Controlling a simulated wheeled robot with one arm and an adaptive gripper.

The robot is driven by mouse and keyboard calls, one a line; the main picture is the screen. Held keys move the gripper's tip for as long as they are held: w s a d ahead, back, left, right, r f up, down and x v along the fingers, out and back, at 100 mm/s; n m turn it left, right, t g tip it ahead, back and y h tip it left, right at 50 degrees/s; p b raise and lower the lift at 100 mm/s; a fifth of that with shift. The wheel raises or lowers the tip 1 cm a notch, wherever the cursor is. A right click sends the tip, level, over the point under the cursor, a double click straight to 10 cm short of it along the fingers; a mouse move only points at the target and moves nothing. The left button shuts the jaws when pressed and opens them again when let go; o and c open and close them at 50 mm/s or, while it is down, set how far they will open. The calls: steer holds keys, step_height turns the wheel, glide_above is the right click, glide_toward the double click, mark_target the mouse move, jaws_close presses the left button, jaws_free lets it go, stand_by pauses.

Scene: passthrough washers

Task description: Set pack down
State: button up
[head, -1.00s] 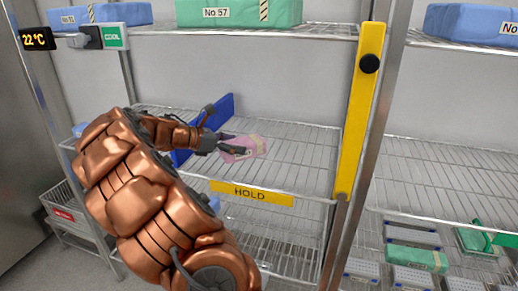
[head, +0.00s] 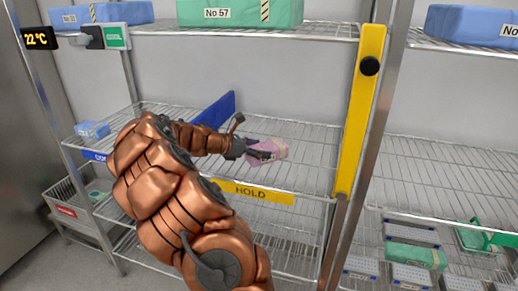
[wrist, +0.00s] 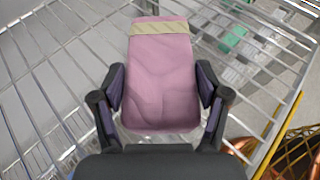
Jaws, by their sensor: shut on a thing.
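The pack (head: 268,151) is a small pink wrapped bundle with a pale yellow striped band. In the wrist view the pack (wrist: 162,80) lies lengthwise between the two fingers, its banded end pointing away. My gripper (head: 258,153) is shut on its sides; the wrist view shows my gripper (wrist: 162,90) with a pad against each side. The pack is over the wire middle shelf (head: 310,150), on the part behind the yellow HOLD label (head: 252,192). I cannot tell whether its underside touches the wires.
A blue divider (head: 216,110) stands on the shelf left of the pack. A small blue pack (head: 92,130) sits at the shelf's left end. A yellow post (head: 360,110) bounds the right side. Shelf space right of the pack is clear. A green pack (head: 240,12) is above.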

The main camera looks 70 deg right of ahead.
steer(key=o, duration=1.4)
steer(key=b+v, duration=0.1)
steer(key=v, duration=1)
steer(key=shift+w+a, duration=0.15)
steer(key=shift+a, duration=0.05)
steer(key=shift+w+a+r, duration=0.15)
steer(key=shift+a+r, duration=0.05)
